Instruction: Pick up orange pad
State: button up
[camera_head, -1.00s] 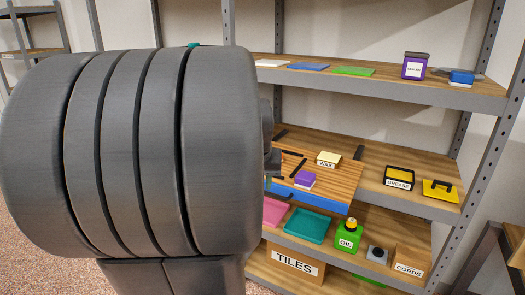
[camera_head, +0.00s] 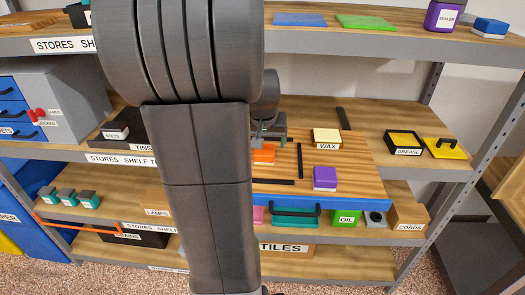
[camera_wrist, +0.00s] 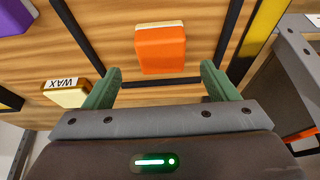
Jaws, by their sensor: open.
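The orange pad (camera_wrist: 160,50) lies on a wooden board divided by black strips, with a pale edge showing on one side. In the head view the orange pad (camera_head: 264,154) sits just below my gripper (camera_head: 268,137), partly behind my arm. In the wrist view my gripper (camera_wrist: 156,88) is open and empty. Its two green fingers are spread wider than the pad, and the pad shows beyond the fingertips, between their lines. Contact between fingers and pad is not visible.
A purple block (camera_head: 325,178) and a box labelled WAX (camera_head: 326,138) stand on the same board (camera_head: 360,180). Black strips (camera_head: 300,160) lie near the pad. A shelf (camera_head: 300,45) runs above. A grease tray (camera_head: 404,143) is to the right.

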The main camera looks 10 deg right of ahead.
aim_at(265, 149)
jog(key=shift+d+f, duration=0.1)
jog(key=shift+f, duration=0.25)
jog(key=shift+p+x, duration=0.45)
jog(key=shift+x, duration=1.95)
jog(key=shift+w+r, duration=0.1)
jog(key=shift+w, duration=0.1)
jog(key=c, duration=1.2)
jog(key=shift+o, duration=0.2)
notch_tip(265, 149, up, 10)
jog(key=shift+r, duration=0.1)
jog(key=o, duration=0.5)
jog(key=c, duration=0.3)
